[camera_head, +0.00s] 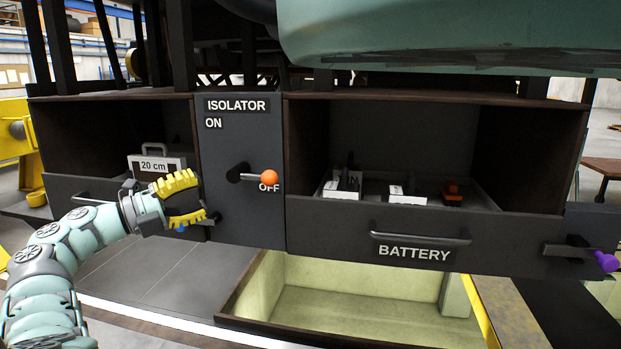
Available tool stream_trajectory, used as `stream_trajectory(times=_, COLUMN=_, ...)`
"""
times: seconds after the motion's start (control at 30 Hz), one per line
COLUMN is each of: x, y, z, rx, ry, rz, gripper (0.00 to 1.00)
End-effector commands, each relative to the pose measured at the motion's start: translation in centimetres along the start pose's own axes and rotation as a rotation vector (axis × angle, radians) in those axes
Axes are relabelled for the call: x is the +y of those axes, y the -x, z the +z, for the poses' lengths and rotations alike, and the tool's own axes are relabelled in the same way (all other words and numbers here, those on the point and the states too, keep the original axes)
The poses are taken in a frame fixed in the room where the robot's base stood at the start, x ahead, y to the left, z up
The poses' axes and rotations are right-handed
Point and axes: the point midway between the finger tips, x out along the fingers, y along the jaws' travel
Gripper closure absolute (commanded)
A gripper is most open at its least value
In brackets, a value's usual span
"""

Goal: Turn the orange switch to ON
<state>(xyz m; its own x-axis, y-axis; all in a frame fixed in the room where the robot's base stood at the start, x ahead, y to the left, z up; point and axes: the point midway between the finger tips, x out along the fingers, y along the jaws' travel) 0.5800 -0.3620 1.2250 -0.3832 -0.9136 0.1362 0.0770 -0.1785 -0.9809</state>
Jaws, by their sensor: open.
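The ON label (213,123) is higher on the panel, at the upper left under the word ISOLATOR. My gripper (202,198) has yellow ribbed fingers. It is open and empty, to the left of the knob and slightly lower, near the panel's left edge. A clear gap shows between the fingers and the knob.
A box marked 20 cm (153,165) stands in the left compartment behind my gripper. The battery drawer (330,225) on the right holds several small items. A purple knob (606,262) sticks out at far right. An open bin (340,305) lies below.

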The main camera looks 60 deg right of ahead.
Motion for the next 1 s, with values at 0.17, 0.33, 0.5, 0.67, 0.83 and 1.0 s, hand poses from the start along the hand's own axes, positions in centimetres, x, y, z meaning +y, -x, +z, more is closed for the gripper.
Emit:
stream_trajectory(times=0.17, x=-0.4, y=-4.3, z=-0.3, rx=0.012, ry=0.002, rz=-0.004, gripper=0.57)
stream_trajectory(times=0.33, x=-0.3, y=-7.7, z=-0.3, rx=0.012, ry=0.006, rz=-0.005, gripper=0.57)
stream_trajectory(times=0.5, x=-0.3, y=-10.3, z=-0.3, rx=0.011, ry=0.003, rz=-0.005, gripper=0.57)
stream_trajectory(times=0.67, x=-0.1, y=-11.4, z=-0.4, rx=0.011, ry=0.002, rz=-0.004, gripper=0.57)
stream_trajectory(times=0.83, x=0.0, y=-11.7, z=-0.4, rx=0.01, ry=0.001, rz=-0.003, gripper=0.57)
stream_trajectory(times=1.0, x=0.0, y=-11.6, z=-0.3, rx=0.009, ry=0.002, rz=-0.003, gripper=0.51)
